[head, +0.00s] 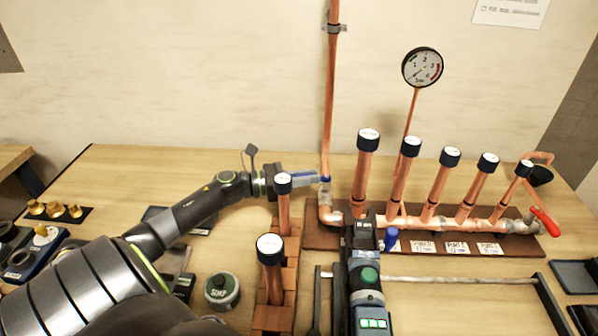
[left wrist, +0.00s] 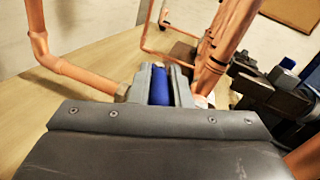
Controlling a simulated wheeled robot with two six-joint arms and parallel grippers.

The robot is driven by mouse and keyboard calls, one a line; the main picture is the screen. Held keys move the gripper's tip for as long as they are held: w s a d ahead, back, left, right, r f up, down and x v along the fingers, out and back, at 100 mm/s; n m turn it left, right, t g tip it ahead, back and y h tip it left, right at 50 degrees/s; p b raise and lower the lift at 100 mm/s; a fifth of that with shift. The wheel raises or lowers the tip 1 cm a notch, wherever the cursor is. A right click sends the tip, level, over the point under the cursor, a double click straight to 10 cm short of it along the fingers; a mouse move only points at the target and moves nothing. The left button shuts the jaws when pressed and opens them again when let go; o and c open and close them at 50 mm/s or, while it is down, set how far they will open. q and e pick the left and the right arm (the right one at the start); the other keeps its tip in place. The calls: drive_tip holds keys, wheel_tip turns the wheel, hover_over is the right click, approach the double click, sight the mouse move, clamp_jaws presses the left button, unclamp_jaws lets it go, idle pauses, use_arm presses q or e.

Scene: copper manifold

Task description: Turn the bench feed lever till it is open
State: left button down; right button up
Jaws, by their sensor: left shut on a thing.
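The blue bench feed lever (head: 325,180) is beside the foot of the tall copper riser (head: 331,110). My left gripper (head: 312,182) comes in from the left and reaches it behind a capped copper stub. In the left wrist view the two grey fingers (left wrist: 160,80) are shut on the blue lever grip (left wrist: 160,88), one on each side. The valve body under the lever is mostly hidden, so I cannot tell the lever's exact angle. My right gripper is not in view.
The copper manifold (head: 440,223) with several dark-capped stubs stands right of the lever, with a red lever (head: 545,222) at its right end. A pressure gauge (head: 422,67) stands behind. A dark tool with a green button (head: 369,275) stands in front. A round tin (head: 222,291) is nearer.

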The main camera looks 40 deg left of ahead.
use_arm(q)
drive_tip(key=shift+s+d+n+t+y+p, duration=0.25)
drive_tip(key=shift+n+t+y+p, duration=0.3)
drive_tip(key=shift+n+y, duration=0.3)
drive_tip(key=c, duration=1.3)
unclamp_jaws()
drive_tip(key=shift+c, duration=0.2)
drive_tip(key=shift+s+a+f+b, duration=0.15)
drive_tip(key=shift+s+a+b, duration=0.1)
drive_tip(key=shift+s+b, duration=0.2)
drive_tip(key=p+v, duration=0.1)
drive_tip(key=v, duration=1.5)
drive_tip(key=shift+s, duration=0.2)
